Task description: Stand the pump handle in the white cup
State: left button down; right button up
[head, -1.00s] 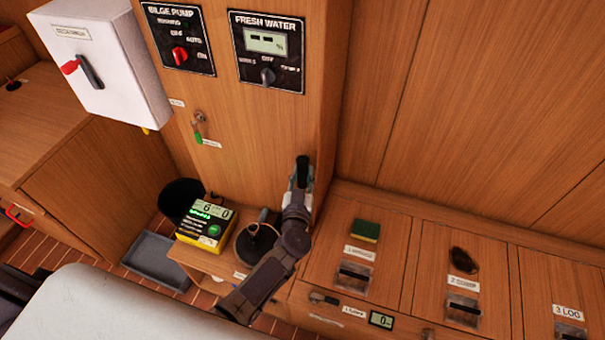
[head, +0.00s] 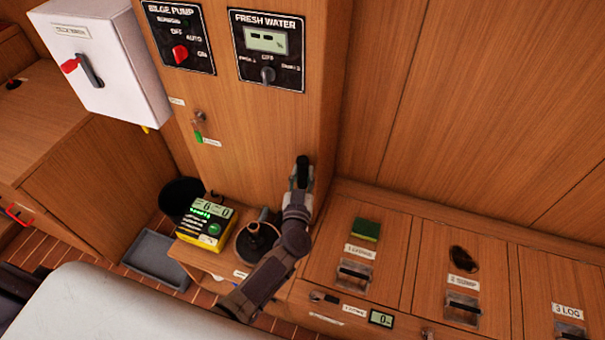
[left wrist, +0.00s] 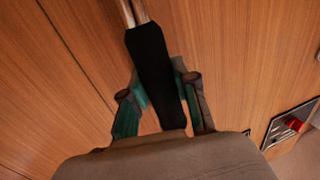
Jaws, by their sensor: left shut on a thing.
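My left gripper (head: 302,174) is in front of the wooden column, at its right edge. In the left wrist view (left wrist: 158,104) its green-padded fingers stand either side of the black grip of the pump handle (left wrist: 157,72), shut on it. A pale metal rod runs from the grip out of the top of that view. In the head view the handle is a small dark shape at the gripper, and its rod cannot be made out. I cannot make out a white cup in either view. My right gripper is not in view.
A low shelf carries a yellow-and-black meter (head: 205,223) and a round black fitting (head: 257,240), partly behind my arm. A black bucket (head: 180,198) and grey tray (head: 151,259) are left. A locker top with a green sponge (head: 365,230) is right.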

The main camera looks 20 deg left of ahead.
pick_arm(q)
jog(key=c, duration=0.8)
grip_release()
jog(key=o, duration=0.4)
jog(key=shift+f, duration=0.1)
notch_tip(320, 180, up, 7)
jog(key=p, duration=0.8)
jog(key=shift+f, duration=0.1)
